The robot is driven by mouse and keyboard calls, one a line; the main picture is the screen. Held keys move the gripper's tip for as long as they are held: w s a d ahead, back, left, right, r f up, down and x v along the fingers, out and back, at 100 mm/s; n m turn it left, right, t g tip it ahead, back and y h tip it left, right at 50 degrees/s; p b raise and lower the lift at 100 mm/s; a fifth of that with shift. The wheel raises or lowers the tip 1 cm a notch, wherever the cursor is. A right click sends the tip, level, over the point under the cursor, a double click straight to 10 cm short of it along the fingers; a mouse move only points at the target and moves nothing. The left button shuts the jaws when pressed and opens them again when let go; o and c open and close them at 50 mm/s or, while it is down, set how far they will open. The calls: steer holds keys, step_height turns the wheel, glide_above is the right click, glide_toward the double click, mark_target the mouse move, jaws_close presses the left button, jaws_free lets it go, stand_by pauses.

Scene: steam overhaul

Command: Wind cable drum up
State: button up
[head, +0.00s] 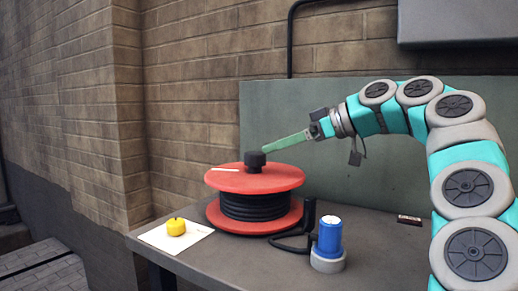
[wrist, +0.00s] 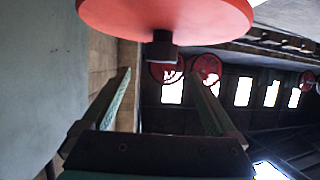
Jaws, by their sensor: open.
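The cable drum (head: 283,179) stands on the bench with red top and bottom flanges and black cable wound between them. A white stripe lies on its top flange. A black knob (head: 255,160) rises from the flange. My gripper (head: 268,149) has green fingers and reaches in from the right, with its tips close to the knob's upper right. In the wrist view my gripper (wrist: 161,75) is open and empty. There the knob (wrist: 160,48) appears just beyond the fingertips, between their lines, with the red flange (wrist: 165,12) behind it. Contact is not visible.
A yellow knob (head: 176,226) sits on a white card (head: 157,237) at the bench's left. A blue cylinder (head: 329,236) with a pale base stands right of the drum, beside the black cable. A brick wall and grey-green panel (head: 365,150) stand behind.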

mark_target(256, 153)
steer(key=x, duration=0.7)
steer(key=shift+w+a+f, duration=0.1)
steer(key=shift+a, duration=0.15)
steer(key=shift+c, duration=0.4)
jaws_close()
stand_by(0.3)
